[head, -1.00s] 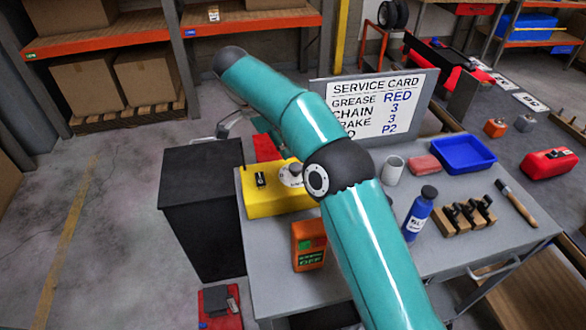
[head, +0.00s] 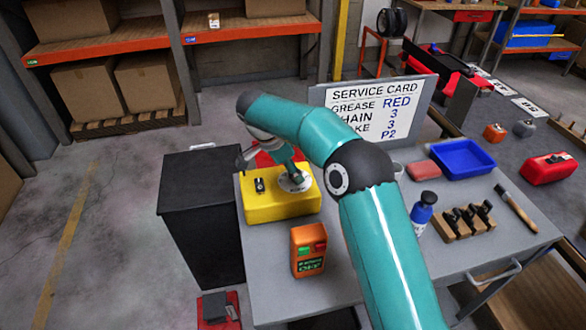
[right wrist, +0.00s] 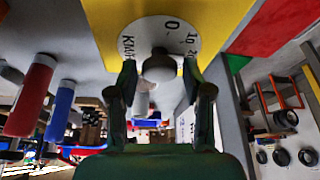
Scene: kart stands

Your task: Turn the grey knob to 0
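The yellow box (head: 270,208) stands on the grey table, with a white dial plate (head: 303,186) and a small black switch (head: 260,185) on top. My right gripper (head: 296,180) is over the dial and hides the knob in the head view. In the right wrist view the round grey knob (right wrist: 160,66) lies between the two fingertips of my right gripper (right wrist: 159,78). A gap shows on each side, so the gripper looks open. The dial (right wrist: 150,35) shows "0" and "10" near the knob; its pointer cannot be made out. My left gripper is not in view.
An orange device (head: 308,258) stands in front of the yellow box. A service card (head: 380,105) stands behind. A blue bottle (head: 422,212), wooden block (head: 466,225), brush (head: 515,205) and blue tray (head: 465,160) are to the right. A black cabinet (head: 200,175) stands left.

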